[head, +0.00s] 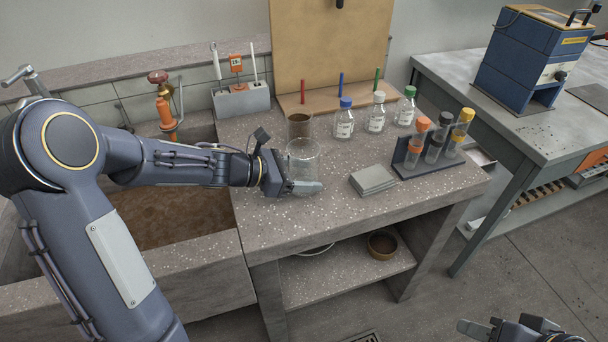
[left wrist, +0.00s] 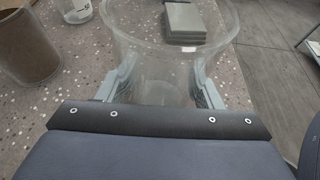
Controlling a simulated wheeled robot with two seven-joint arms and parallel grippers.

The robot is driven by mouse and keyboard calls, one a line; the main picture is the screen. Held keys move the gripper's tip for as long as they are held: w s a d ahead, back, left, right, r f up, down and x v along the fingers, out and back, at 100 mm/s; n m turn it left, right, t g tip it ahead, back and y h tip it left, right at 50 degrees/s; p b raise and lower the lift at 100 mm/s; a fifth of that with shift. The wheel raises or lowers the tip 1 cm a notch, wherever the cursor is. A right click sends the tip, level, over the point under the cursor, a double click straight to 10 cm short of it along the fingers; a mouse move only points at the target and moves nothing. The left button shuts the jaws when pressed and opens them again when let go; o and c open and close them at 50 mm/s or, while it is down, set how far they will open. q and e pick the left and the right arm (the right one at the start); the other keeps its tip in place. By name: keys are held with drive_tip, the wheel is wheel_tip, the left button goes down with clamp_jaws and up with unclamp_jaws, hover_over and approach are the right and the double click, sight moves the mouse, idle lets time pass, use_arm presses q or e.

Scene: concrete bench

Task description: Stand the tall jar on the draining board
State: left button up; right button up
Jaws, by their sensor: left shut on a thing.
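The tall jar (head: 303,158) is clear glass and stands upright over the front left of the speckled bench. My left gripper (head: 304,187) is shut around its lower part. In the left wrist view the jar's wide rim (left wrist: 172,50) faces the camera, with a finger on each side. I cannot tell whether its base touches the bench. A tan wooden board (head: 338,103) with upright red, blue and green pegs lies at the back and looks like the draining board. My right gripper (head: 500,329) is at the bottom right, partly cut off and apart from everything.
A brown-filled glass (head: 299,127) stands just behind the jar. Grey plates (head: 372,181) and a tube rack (head: 425,165) are to the right. A sink basin (head: 175,212) is left.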

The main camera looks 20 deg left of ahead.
use_arm(q)
drive_tip(key=shift+r, duration=0.1)
drive_tip(key=shift+f+b, duration=0.25)
drive_tip(key=shift+b, duration=0.05)
drive_tip(key=o, duration=1.3)
drive_tip(key=shift+r, duration=0.1)
drive_tip(key=shift+o, duration=0.2)
